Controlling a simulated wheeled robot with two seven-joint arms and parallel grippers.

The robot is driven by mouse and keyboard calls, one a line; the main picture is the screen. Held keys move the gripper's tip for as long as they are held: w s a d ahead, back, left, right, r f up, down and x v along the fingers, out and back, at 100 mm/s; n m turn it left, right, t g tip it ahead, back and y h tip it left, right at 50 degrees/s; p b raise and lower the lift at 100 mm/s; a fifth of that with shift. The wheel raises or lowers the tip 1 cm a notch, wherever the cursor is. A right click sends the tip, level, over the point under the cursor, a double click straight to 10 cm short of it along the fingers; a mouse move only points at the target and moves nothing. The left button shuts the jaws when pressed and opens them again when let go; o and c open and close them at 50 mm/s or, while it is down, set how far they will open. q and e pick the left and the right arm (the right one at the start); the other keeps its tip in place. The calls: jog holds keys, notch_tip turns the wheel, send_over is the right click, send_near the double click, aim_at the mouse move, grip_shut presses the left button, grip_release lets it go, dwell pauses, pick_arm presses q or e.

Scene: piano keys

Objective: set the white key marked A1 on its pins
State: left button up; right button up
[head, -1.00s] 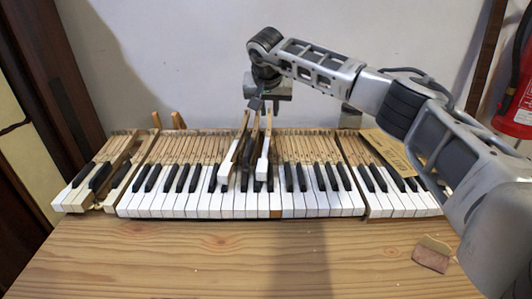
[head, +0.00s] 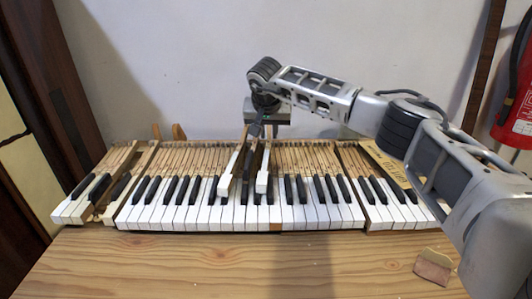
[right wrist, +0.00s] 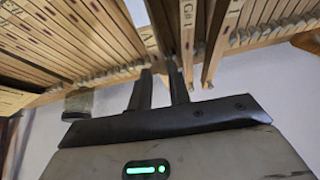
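The keyboard (head: 180,216) lies on the wooden table. Near its middle, a white-fronted key (head: 226,181) and a second white-fronted key (head: 262,182) stick up above the row, tilted with their wooden back ends raised. Dark keys show between them. I cannot read A1 on any key. My right gripper (head: 257,130) is over the raised back ends, pointing down. In the right wrist view its two dark fingers (right wrist: 160,85) are a little apart beside key back ends, one marked G#1 (right wrist: 187,15). Whether they grip a key is unclear. The pins are hidden. My left gripper is out of view.
A brown patch (head: 276,226) shows in the white front row. A separate block of keys (head: 80,200) stands at the left, and a lettered board (head: 390,165) lies on the right section. A small reddish-brown piece (head: 433,265) lies at the front right. The front table is mostly clear.

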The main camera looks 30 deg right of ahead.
jog(key=shift+f, duration=0.8)
jog(key=shift+c, duration=0.3)
grip_shut()
